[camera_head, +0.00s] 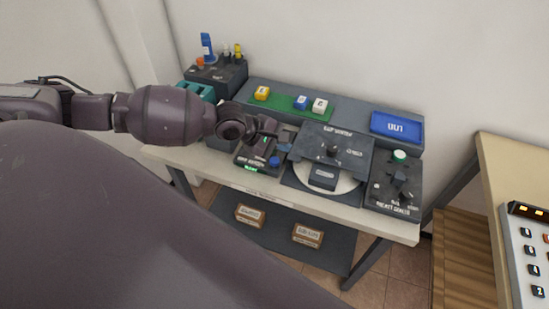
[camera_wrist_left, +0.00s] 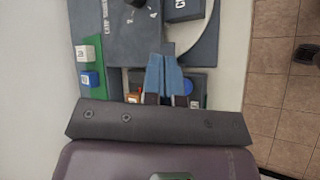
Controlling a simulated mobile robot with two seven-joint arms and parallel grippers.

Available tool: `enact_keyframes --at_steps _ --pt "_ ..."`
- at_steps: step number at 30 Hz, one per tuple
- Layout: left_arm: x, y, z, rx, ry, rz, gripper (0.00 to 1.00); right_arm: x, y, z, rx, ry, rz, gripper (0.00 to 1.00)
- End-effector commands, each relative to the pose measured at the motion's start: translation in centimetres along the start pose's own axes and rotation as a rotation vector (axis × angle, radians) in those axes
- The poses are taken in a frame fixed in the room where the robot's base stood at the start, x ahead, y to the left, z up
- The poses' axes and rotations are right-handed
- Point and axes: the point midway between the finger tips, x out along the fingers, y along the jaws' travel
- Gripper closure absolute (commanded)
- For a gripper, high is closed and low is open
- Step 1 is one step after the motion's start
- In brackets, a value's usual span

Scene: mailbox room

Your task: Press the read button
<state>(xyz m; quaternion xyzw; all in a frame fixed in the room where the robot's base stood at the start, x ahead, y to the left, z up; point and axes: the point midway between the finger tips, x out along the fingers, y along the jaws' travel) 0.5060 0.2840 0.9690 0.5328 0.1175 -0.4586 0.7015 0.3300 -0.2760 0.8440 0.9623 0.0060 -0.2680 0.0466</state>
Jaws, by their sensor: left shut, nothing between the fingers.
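A dark reader-like device (camera_head: 250,158) stands on the bench, with a small green lit display and a round blue button (camera_head: 274,161) on its top. The label on it is too small to read surely. My left gripper (camera_head: 284,147) is shut and empty, just above and behind the blue button. In the left wrist view the blue fingertips (camera_wrist_left: 163,62) lie together, and the blue button (camera_wrist_left: 187,86) shows beside them, partly hidden by the fingers. Whether the fingers touch the device cannot be told. My right gripper is not in view.
Right of the device are a dark plate over a white disc (camera_head: 346,184) and a control box (camera_head: 394,182) with a green-white button. A green strip (camera_head: 285,105) with several coloured blocks and a blue tray (camera_head: 397,127) lie behind. A keypad panel (camera_head: 527,245) stands far right.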

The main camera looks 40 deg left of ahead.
Motion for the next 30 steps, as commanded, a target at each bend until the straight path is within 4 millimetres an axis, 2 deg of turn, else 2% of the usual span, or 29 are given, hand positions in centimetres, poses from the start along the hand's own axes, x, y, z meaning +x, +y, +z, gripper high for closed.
enact_keyframes --at_steps 3,9,23,30 --pt "-1.7 1.7 -1.5 -0.135 0.036 -0.019 1.00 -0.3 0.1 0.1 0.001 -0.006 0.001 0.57" --pt "-2.8 2.6 -2.4 -0.247 0.061 -0.029 1.00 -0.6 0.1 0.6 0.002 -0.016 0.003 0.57" --pt "-2.6 2.5 -2.5 -0.251 0.061 -0.027 1.00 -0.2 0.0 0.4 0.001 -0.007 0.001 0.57" --pt "-1.9 1.9 -3.0 -0.248 0.062 -0.026 1.00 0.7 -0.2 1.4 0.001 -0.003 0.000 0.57"
